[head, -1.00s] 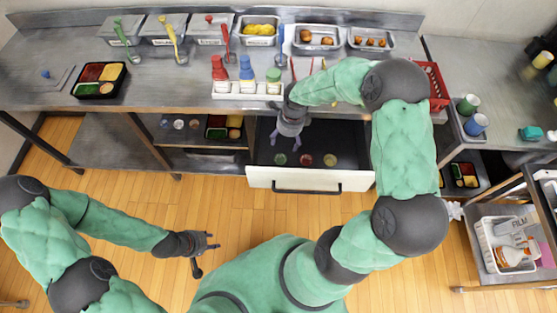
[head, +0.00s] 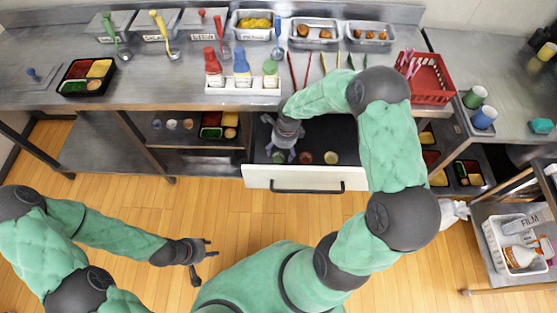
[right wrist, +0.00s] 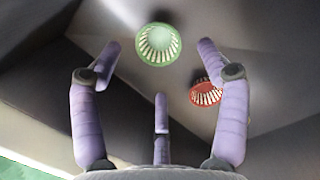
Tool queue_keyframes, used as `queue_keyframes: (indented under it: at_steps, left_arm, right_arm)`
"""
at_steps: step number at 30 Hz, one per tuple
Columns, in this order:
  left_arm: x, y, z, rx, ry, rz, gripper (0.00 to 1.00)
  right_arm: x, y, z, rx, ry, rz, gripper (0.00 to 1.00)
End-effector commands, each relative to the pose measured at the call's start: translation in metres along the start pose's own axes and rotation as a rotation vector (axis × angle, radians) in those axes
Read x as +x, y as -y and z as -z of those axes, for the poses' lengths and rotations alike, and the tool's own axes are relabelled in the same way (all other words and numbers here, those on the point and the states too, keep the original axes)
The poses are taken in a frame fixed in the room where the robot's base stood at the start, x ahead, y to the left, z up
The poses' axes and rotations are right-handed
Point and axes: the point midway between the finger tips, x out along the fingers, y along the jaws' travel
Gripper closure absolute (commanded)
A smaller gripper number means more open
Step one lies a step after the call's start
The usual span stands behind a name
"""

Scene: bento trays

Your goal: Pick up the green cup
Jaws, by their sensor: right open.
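A small green cup (head: 279,157) lies in the open drawer (head: 305,177), at the left of a row with a red cup (head: 305,158) and a yellow cup (head: 331,158). My right gripper (head: 283,149) is over the drawer, just above the green cup and partly covering it in the head view. In the right wrist view, the fingers of my right gripper (right wrist: 158,65) are spread and empty. The green cup (right wrist: 159,45) shows ahead between the two outer fingertips, and the red cup (right wrist: 206,93) is by the right finger. My left gripper (head: 205,250) is open and empty above the floor.
The counter edge lies close behind the drawer, with a rack of bottles (head: 243,88) on it. A red basket (head: 430,82) is at the counter's right end. Another green cup (head: 475,97) and a blue cup (head: 484,117) stand on the right counter.

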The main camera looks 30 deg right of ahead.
Motion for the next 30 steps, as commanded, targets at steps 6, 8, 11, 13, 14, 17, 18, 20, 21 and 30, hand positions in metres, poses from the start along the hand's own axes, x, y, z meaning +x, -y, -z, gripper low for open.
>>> queue_keyframes:
  at_steps: [6,8,11,13,14,17,18,20,21,30]
  left_arm:
    - [0.013,0.005,0.001,0.000,0.000,0.000,0.60]
    - [0.018,0.007,0.001,0.000,0.000,0.000,0.60]
    - [0.024,0.008,0.001,0.000,0.000,0.000,0.60]
    - [0.025,0.009,0.001,0.000,0.000,0.000,0.60]
    - [0.025,0.009,0.001,0.000,0.000,0.000,0.60]
    - [0.025,0.009,0.001,0.000,0.000,0.000,0.60]
    - [0.024,0.009,0.001,0.000,0.000,0.000,0.60]
    - [0.024,0.009,0.001,0.000,0.000,0.000,0.60]
    - [0.024,0.009,0.001,0.000,0.000,0.000,0.60]
    - [0.024,0.009,0.001,0.000,0.000,0.000,0.60]
  right_arm:
    - [0.023,-0.001,-0.001,-0.001,0.000,-0.001,0.24]
    - [0.033,-0.001,-0.001,-0.002,-0.001,-0.001,0.24]
    - [0.045,-0.001,-0.002,-0.001,0.000,0.000,0.24]
    - [0.050,-0.001,-0.002,-0.001,0.001,-0.001,0.24]
    - [0.051,-0.001,-0.002,-0.001,0.001,-0.001,0.24]
    - [0.050,-0.001,-0.002,-0.001,0.001,0.000,0.24]
    - [0.050,-0.001,-0.002,-0.001,0.001,0.000,0.24]
    - [0.050,-0.001,-0.002,-0.001,0.001,0.000,0.24]
    - [0.050,-0.001,-0.002,-0.001,0.001,0.000,0.36]
    - [0.050,-0.001,-0.002,-0.001,0.001,0.000,0.65]
